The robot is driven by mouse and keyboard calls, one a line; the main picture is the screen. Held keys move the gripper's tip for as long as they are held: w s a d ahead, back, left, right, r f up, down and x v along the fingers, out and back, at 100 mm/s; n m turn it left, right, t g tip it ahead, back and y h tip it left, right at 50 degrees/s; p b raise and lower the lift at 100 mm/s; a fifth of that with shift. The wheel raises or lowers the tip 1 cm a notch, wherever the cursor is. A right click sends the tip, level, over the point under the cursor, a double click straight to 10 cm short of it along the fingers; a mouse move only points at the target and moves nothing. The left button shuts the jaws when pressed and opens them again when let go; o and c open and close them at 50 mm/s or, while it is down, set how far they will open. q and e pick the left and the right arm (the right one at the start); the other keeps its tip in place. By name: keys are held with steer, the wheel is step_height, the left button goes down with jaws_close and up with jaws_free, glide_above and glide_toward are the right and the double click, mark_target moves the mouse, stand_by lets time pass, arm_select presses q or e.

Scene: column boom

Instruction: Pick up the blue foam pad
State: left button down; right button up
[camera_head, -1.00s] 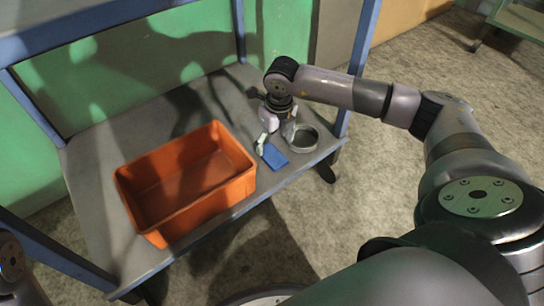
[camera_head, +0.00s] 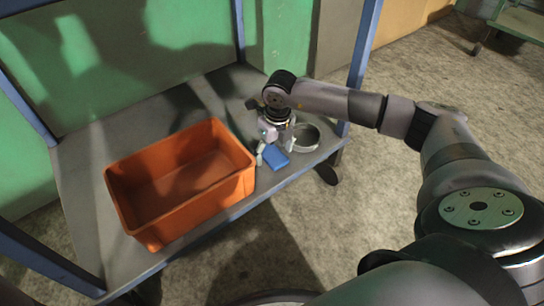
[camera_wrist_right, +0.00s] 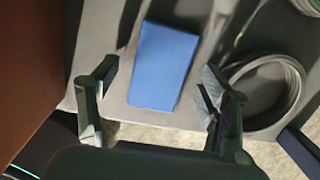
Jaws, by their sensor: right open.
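The blue foam pad (camera_head: 275,157) lies flat on the grey shelf, just right of the orange crate. My right gripper (camera_head: 275,155) is above it with its fingers apart, one toward each side of the pad. In the right wrist view the blue foam pad (camera_wrist_right: 163,66) lies ahead and between the open fingers of my right gripper (camera_wrist_right: 160,85), with a gap on both sides. Nothing is held. The gripper hides a little of the pad's far end in the head view. My left gripper is not in view.
The orange crate (camera_head: 141,235) stands close to the left of the pad.

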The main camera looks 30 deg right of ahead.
steer(key=shift+c, duration=0.3)
steer(key=c, duration=0.9)
